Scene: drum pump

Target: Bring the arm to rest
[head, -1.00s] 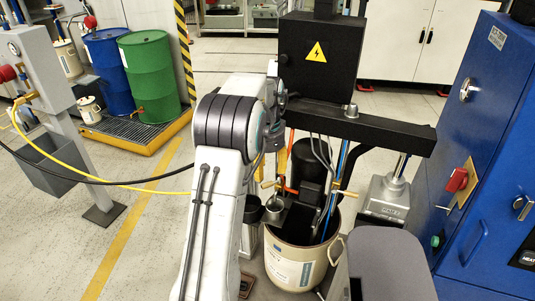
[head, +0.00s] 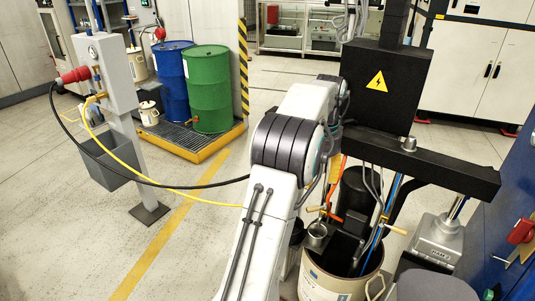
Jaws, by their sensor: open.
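My white arm (head: 308,105) rises from the bottom of the head view. It has a dark ribbed joint (head: 284,146) and runs up and away to the left edge of a black control box (head: 387,85). The arm's far part is hidden behind this box or out of frame. I cannot make out my gripper. The black box carries a yellow warning sign and sits above a cream drum (head: 325,285), with a black horizontal beam (head: 450,168) reaching right. Hoses and a dark pump body (head: 355,190) stand at the drum.
A grey post (head: 120,110) with a yellow hose and a black cable stands left; both lines run to my arm's area. Blue (head: 172,85) and green (head: 208,90) drums stand on a yellow-edged spill pallet (head: 205,148). A blue cabinet (head: 515,225) is at right. Floor at left is open.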

